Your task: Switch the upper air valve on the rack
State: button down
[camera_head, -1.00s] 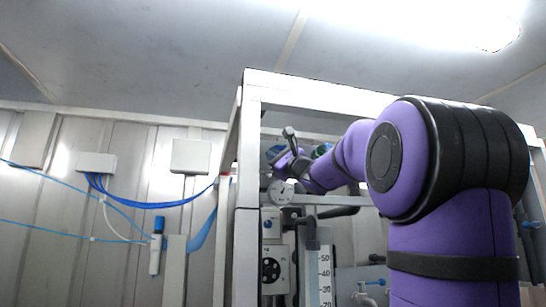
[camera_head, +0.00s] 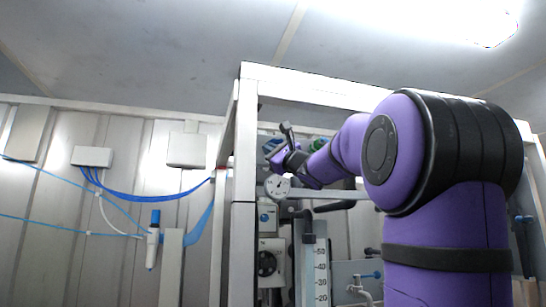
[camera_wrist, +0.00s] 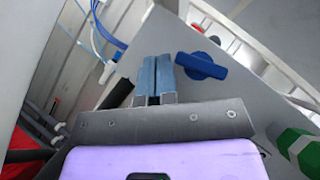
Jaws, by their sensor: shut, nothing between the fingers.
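A blue valve handle (camera_wrist: 202,66) sits on a grey panel in the wrist view, just right of my fingertips and apart from them. I take it to be the upper air valve. My gripper (camera_wrist: 155,72) is shut and empty, its two blue fingers side by side over the panel. In the head view my wrist is up at the rack, beside the upper gauge. Blue shows there behind the wrist, but I cannot tell whether it is the handle. The white rack frame (camera_head: 243,165) stands behind my arm, which hides much of its right side.
A round gauge (camera_head: 277,187) sits just below my wrist. A green part (camera_wrist: 297,148) is at lower right in the wrist view. Hoses and a scale plate (camera_head: 315,270) are lower on the rack. Wall boxes with blue tubes (camera_head: 150,198) are at left.

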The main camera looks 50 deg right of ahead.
jog(key=s+a+f, duration=0.1)
jog(key=s+f, duration=0.6)
jog(key=f, duration=0.3)
jog(key=c, duration=1.5)
grip_release()
jog(key=shift+s+a+f, duration=0.1)
jog(key=shift+s+f, duration=0.1)
jog(key=shift+c, duration=0.2)
jog(key=o, duration=0.4)
jog(key=shift+a+n, duration=0.2)
jog(key=shift+n, duration=0.2)
jog(key=o, duration=0.3)
jog(key=shift+w+a+n+g+y, duration=0.25)
jog(key=shift+a+n+g+y, duration=0.1)
jog(key=shift+n+g+y, duration=0.25)
jog(key=o, duration=0.5)
jog(key=a+n+g, duration=0.1)
jog(key=n, duration=0.1)
jog(key=w+n+g, duration=0.1)
jog(key=n, duration=0.1)
jog(key=shift+a+r+y, duration=0.1)
jog(key=shift+a+y, duration=0.2)
jog(key=shift+a, duration=0.05)
jog(key=n+g+h, duration=0.6)
jog(key=n+h, duration=0.6)
jog(key=n, duration=0.4)
send_near(276, 140)
jog(key=x, duration=0.9)
jog(key=shift+w, duration=0.1)
